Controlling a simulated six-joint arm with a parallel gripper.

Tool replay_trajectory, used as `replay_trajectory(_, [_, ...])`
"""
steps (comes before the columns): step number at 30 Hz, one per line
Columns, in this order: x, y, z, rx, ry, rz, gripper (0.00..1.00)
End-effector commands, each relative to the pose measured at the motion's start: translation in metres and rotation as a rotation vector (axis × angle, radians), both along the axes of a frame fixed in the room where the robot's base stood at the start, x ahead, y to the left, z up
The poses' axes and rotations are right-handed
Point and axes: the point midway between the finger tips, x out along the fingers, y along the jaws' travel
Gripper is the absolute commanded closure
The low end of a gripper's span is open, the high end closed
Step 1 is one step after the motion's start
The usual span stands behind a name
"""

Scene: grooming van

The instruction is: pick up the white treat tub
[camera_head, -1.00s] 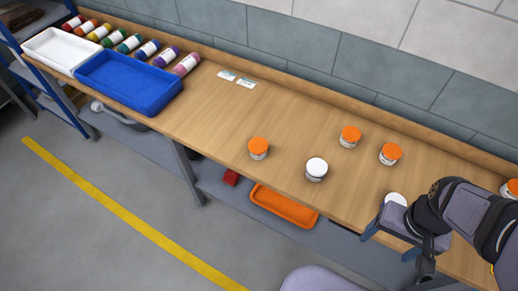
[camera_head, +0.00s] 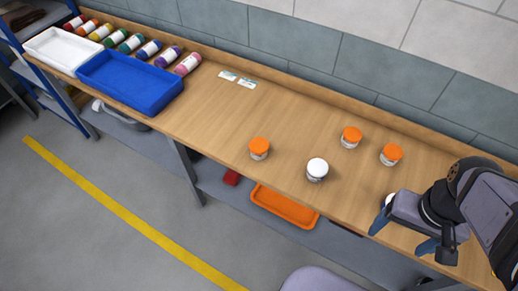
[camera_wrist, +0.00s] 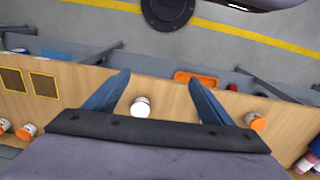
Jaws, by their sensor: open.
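A white-lidded tub (camera_head: 317,169) stands upright on the wooden bench in the head view. My gripper is open and empty at the right, near the bench's front edge. In the wrist view a white tub (camera_wrist: 140,106) shows between the two blue fingers of my gripper (camera_wrist: 158,78), nearer the left one and apparently apart from both.
Orange-lidded tubs stand at the left (camera_head: 259,148), back (camera_head: 351,137) and right (camera_head: 391,154) of the white-lidded tub. A blue tray (camera_head: 130,82), a white tray (camera_head: 62,50) and several bottles fill the far left. The bench (camera_head: 225,115) between is mostly clear.

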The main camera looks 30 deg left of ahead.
Motion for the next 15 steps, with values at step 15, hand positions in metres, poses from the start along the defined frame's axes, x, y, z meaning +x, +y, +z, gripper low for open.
replay_trajectory(15, [0.106,0.037,-0.056,-0.478,0.044,1.054,0.24])
